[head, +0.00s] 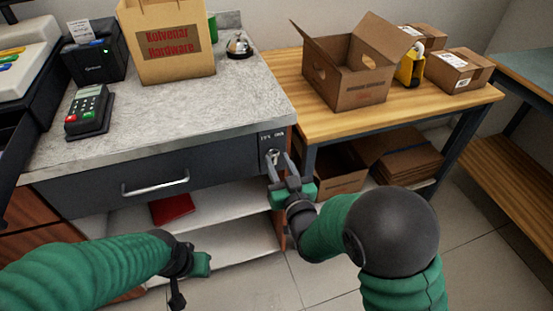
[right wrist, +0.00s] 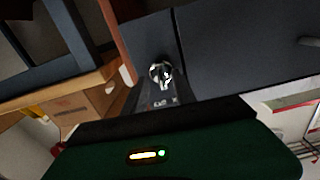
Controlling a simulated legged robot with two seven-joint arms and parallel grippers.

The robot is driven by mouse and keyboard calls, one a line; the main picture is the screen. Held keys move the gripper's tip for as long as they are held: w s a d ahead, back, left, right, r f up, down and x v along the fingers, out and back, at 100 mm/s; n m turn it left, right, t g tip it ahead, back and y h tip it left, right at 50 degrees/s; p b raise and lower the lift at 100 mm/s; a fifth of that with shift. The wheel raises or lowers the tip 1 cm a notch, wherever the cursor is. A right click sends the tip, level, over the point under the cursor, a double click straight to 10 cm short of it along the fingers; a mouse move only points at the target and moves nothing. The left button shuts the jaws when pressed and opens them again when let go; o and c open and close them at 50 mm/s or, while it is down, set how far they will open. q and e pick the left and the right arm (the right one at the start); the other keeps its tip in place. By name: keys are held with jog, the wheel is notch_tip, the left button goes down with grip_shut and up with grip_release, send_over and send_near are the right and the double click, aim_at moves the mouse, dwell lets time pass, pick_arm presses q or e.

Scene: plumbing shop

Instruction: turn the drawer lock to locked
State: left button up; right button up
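The drawer lock (head: 272,154) is a small silver cylinder with a key, on the dark panel at the right end of the counter front. White lettering sits above it. In the right wrist view the lock (right wrist: 160,73) shows near the middle; the key's exact angle is hard to read. My right gripper (head: 281,164) is just in front of and below the lock, its two fingers apart; I cannot tell whether they touch the key. The grey drawer (head: 100,195) with its silver handle (head: 156,184) looks closed. My left gripper (head: 198,265) is low at left, its fingers unclear.
The grey counter (head: 200,100) carries a card reader (head: 90,110), a paper bag (head: 165,45) and a bell (head: 239,46). A wooden table (head: 300,100) with cardboard boxes stands at right. Shelves with a red item (head: 172,208) lie below the drawer. Floor at right is open.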

jog(key=shift+a, duration=0.1)
jog(key=c, duration=0.4)
jog(key=shift+a, duration=0.2)
grip_shut()
jog(key=shift+d, duration=0.1)
jog(key=shift+f+m, duration=0.1)
jog(key=shift+m, duration=0.2)
jog(key=m+b, duration=0.1)
jog(key=m, duration=0.1)
jog(key=shift+w+m, duration=0.1)
jog(key=shift+m, duration=0.2)
jog(key=m+b, duration=0.1)
jog(key=m, duration=0.2)
jog(key=shift+d+m, duration=0.1)
jog(key=shift+m, duration=0.2)
jog(key=shift+d+f+m, duration=0.1)
jog(key=shift+f+m, duration=0.05)
jog(key=shift+m, duration=2.35)
jog(key=shift+f+m, duration=0.1)
jog(key=shift+m, duration=2.4)
